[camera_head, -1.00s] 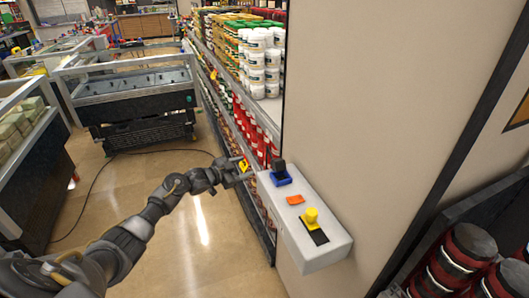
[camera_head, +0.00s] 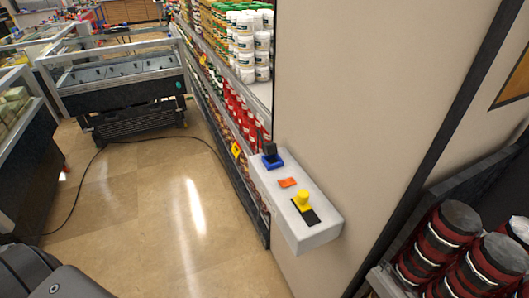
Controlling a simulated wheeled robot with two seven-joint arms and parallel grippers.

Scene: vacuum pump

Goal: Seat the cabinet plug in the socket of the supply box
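The white supply box (camera_head: 311,234) sticks out from the beige wall right of the shelf end. A blue socket (camera_head: 276,163) is at the far end of its top. A dark upright block (camera_head: 269,149), which looks like the plug, stands in the blue socket. How deep it sits I cannot tell. A black cable (camera_head: 76,200) runs over the floor by the low freezer cabinet (camera_head: 125,95) and on toward the shelf foot. Its link to the dark block is not clear. Neither gripper is in view; only part of my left arm shows at the bottom left.
An orange piece (camera_head: 287,183) and a yellow knob (camera_head: 302,199) on a black plate are on the box top. A stocked shelf (camera_head: 215,110) stands left of the wall. Red jars (camera_head: 430,248) fill a rack at lower right. The middle floor is clear.

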